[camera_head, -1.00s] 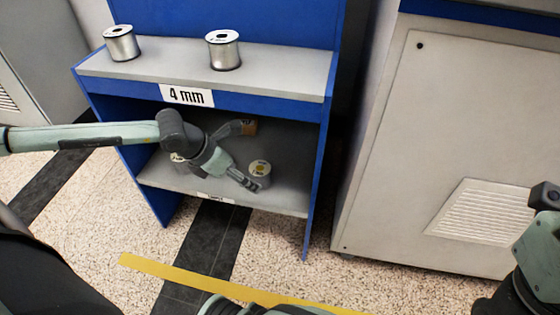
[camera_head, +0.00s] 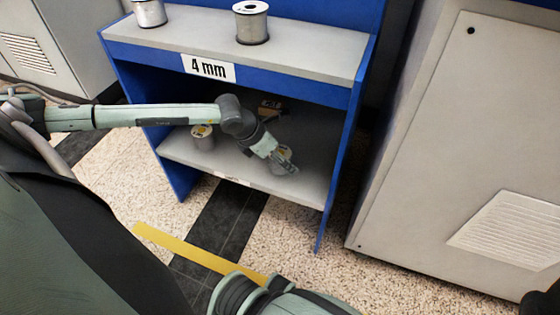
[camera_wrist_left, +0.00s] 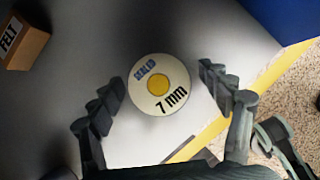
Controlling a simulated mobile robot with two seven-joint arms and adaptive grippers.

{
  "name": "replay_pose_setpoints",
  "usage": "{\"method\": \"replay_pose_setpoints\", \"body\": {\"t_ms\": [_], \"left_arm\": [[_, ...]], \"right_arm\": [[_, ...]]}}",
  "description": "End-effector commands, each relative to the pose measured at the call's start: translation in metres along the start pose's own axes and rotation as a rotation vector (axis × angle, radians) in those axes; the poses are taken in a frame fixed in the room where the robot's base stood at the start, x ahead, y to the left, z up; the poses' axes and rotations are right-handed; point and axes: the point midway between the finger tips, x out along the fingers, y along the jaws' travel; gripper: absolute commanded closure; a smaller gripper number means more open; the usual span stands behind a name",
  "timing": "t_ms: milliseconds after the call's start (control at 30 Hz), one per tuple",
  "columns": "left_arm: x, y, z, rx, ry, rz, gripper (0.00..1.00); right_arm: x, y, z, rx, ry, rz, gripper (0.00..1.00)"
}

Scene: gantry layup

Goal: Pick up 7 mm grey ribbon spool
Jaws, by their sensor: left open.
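A spool with a white top reading "SEALED" and "7 mm" (camera_wrist_left: 148,98) lies end-up on a grey shelf in the left wrist view, with a yellow core. My left gripper (camera_wrist_left: 161,82) is open above it, one finger on each side. In the head view the left gripper (camera_head: 287,163) reaches into the lower shelf bay and partly covers this spool (camera_head: 277,155). I cannot tell whether the fingers touch it.
Another spool (camera_head: 203,138) stands to the left on the lower shelf (camera_head: 186,158). A brown box marked "FELT" (camera_wrist_left: 24,46) is near the 7 mm spool. Two silver spools stand on the top shelf (camera_head: 310,50), labelled "4 mm". Blue side panels bound the bay.

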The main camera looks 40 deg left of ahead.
Motion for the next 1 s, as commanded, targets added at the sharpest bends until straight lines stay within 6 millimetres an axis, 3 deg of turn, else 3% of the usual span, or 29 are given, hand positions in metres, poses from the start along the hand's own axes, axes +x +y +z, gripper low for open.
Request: {"method": "replay_pose_setpoints", "body": {"t_ms": [167, 767, 1000], "left_arm": [[-0.0002, -0.0001, 0.0001, 0.000, 0.000, 0.000, 0.22], [-0.0004, -0.0004, -0.0002, -0.001, 0.001, -0.001, 0.94], [-0.0016, -0.0002, 0.0016, 0.000, -0.003, -0.001, 0.94]], "right_arm": [[0.0005, 0.0002, -0.0001, 0.000, 0.000, 0.000, 1.00], [0.0003, 0.0001, 0.0000, -0.001, -0.001, 0.000, 1.00], [0.0007, 0.0001, 0.0000, 0.000, -0.001, 0.000, 1.00]]}}
